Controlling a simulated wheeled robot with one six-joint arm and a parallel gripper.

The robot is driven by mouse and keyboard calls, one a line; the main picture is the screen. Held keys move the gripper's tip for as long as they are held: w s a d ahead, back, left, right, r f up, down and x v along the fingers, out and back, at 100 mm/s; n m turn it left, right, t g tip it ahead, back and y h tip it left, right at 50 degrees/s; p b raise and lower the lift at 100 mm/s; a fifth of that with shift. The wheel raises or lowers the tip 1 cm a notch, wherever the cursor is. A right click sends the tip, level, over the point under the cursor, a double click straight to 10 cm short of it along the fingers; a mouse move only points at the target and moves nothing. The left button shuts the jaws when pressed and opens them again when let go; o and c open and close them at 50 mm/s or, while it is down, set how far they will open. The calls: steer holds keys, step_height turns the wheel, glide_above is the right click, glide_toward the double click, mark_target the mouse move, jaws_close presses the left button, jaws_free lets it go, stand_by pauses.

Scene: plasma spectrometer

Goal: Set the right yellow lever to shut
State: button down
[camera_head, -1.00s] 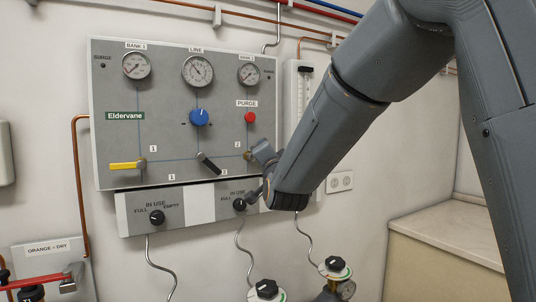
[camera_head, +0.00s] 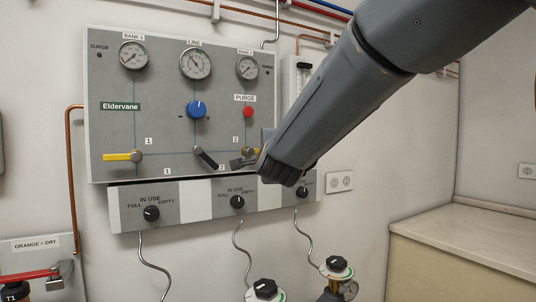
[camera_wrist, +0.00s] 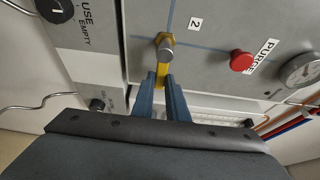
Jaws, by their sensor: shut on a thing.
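The right yellow lever (camera_wrist: 162,74) shows in the wrist view, extending from its brass hub (camera_wrist: 165,45) under the "2" label. My gripper (camera_wrist: 163,84) is shut on the lever's outer part, a finger on each side. In the head view the same lever (camera_head: 248,152) is mostly hidden by my gripper (camera_head: 256,154), and only a little yellow shows to the right of the hub.
The left yellow lever (camera_head: 121,157) lies horizontal, pointing left. A black lever (camera_head: 206,157) slants down right between them. The red PURGE button (camera_head: 248,112) is above the right lever. Black selector knobs (camera_head: 237,202) sit on the strip below. A worktop (camera_head: 470,235) stands at the right.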

steer(key=shift+r, duration=0.1)
stand_by(0.3)
steer(key=c, duration=1.7)
jaws_free()
steer(key=shift+w+d, duration=0.15)
steer(key=shift+c, duration=0.2)
steer(key=s+b, duration=0.1)
steer(key=s, duration=0.7)
steer(key=shift+d, duration=0.15)
steer(key=shift+w, duration=0.1)
